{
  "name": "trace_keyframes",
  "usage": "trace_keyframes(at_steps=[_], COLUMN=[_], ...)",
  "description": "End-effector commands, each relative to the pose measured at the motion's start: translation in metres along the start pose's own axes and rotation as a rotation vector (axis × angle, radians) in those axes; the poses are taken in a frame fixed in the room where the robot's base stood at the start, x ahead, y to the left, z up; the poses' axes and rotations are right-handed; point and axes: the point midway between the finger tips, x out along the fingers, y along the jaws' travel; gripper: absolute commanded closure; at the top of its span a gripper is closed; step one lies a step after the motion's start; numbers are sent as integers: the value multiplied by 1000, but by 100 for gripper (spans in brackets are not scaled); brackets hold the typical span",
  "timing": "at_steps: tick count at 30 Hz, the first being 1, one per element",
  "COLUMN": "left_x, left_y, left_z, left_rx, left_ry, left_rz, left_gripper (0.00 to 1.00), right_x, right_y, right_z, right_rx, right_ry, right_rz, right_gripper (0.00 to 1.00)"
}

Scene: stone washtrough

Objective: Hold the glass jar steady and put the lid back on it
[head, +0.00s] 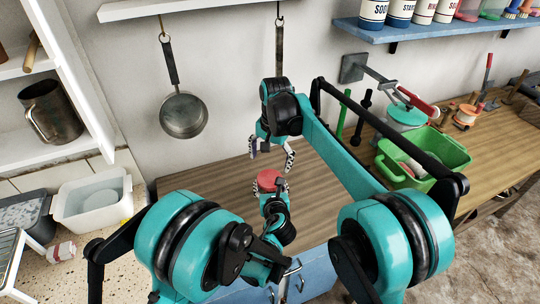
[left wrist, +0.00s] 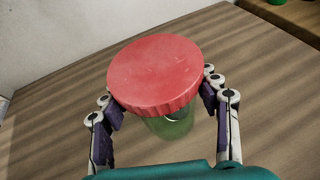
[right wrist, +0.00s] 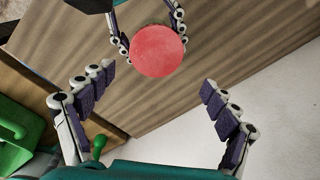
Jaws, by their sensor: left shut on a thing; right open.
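The glass jar (left wrist: 172,125) stands on the wooden counter and looks greenish in the left wrist view. The round red lid (left wrist: 155,72) lies on top of its mouth, covering it; I cannot tell whether it is screwed tight. The lid also shows in the head view (head: 268,180) and the right wrist view (right wrist: 158,50), where it hides the jar. My left gripper (left wrist: 160,98) is shut on the jar, one finger on each side below the lid. My right gripper (head: 271,158) is open and empty, just beyond the lid, its fingers spread in the right wrist view (right wrist: 157,82).
The wooden counter (head: 210,200) is clear around the jar. A green basin (head: 440,152) stands to the right with things in it. A white tub (head: 72,205) is at the left. A pan (head: 184,115) hangs on the wall behind.

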Motion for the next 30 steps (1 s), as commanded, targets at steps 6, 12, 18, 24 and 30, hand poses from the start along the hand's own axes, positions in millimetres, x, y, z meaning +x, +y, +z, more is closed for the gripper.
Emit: trace_keyframes(at_steps=[6, 12, 18, 24, 30], left_x=[0, 0, 0, 0, 0], left_y=[0, 0, 0, 0, 0], left_z=[0, 0, 0, 0, 0], left_rx=[0, 0, 0, 0, 0], left_ry=[1, 1, 1, 1, 1], left_rz=[1, 1, 1, 1, 1], left_gripper=[100, 100, 100, 100, 100], right_x=[-3, -6, -9, -12, -15], right_y=[-1, -1, -1, -2, -2], right_z=[0, 0, 0, 0, 0], right_rx=[-526, -1013, -1500, -1987, -2473], right_ry=[-13, -29, -50, -72, -97], right_rz=[11, 14, 11, -1, -25], right_gripper=[12, 12, 12, 12, 12])
